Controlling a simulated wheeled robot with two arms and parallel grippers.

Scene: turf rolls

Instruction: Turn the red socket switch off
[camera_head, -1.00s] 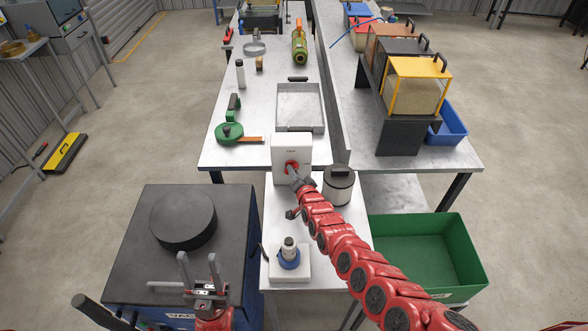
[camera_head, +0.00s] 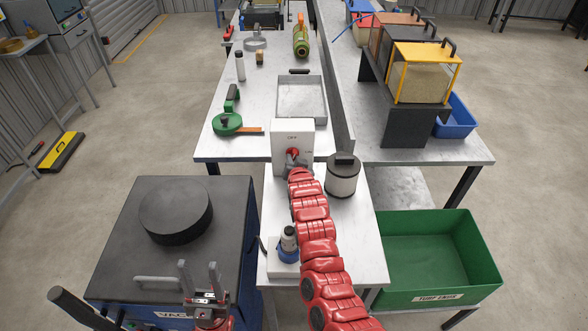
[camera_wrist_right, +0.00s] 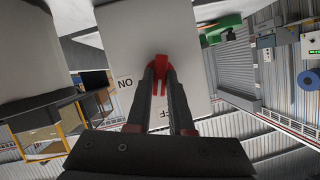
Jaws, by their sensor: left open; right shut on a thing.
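The red socket switch (camera_head: 292,152) sits on the front of a white upright box (camera_head: 306,137) at the near end of the bench. The box has an "OFF" label at its top. In the right wrist view the red switch handle (camera_wrist_right: 160,62) lies between the two dark fingers, with "ON" lettering to the left and part of "OFF" below. My right gripper (camera_wrist_right: 162,76) is shut on the handle; the head view shows it at the box front (camera_head: 296,160). My left gripper (camera_head: 199,274) is open and empty, low at the left, well away from the switch.
A white canister with a dark lid (camera_head: 343,177) stands close right of the box. A blue-and-white plug piece (camera_head: 287,245) is on the low bench beside my right arm. A black disc (camera_head: 175,211) lies on the blue cabinet at left. A green bin (camera_head: 440,250) is at right.

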